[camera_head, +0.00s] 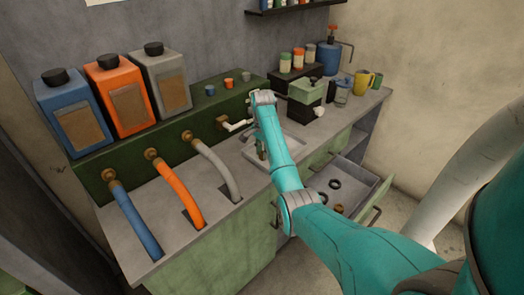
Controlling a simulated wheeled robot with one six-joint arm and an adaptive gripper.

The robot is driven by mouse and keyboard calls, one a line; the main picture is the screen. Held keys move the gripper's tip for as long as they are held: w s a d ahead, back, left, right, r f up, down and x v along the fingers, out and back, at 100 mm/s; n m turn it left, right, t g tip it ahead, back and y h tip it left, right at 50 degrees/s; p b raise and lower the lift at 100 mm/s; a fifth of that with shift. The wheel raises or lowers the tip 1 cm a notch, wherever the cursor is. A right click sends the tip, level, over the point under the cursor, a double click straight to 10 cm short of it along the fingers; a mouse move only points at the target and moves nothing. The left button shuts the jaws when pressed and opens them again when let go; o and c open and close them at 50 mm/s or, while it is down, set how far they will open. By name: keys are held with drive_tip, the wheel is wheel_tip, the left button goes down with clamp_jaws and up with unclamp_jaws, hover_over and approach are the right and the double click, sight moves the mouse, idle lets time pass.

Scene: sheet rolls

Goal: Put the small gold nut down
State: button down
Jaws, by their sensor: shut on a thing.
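My teal arm reaches from the lower right to the counter. Its wrist is above the sink (290,133). My gripper (261,149) points down at the sink's left side, mostly hidden behind my arm. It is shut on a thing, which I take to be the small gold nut. The nut itself cannot be made out. Brass-coloured fittings (109,175) sit where the blue, orange and grey hoses meet the green ledge.
Blue (75,112), orange (124,95) and grey (166,83) canisters stand on the ledge. A pale tap (236,124) is left of the wrist. A green-topped box (306,91), jar and yellow mug (363,82) stand right. An open drawer (361,183) holds dark rings.

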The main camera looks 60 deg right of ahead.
drive_tip(key=shift+f, duration=0.2)
drive_tip(key=c, duration=0.9)
unclamp_jaws()
drive_tip(key=shift+o, duration=0.2)
drive_tip(key=shift+r, duration=0.1)
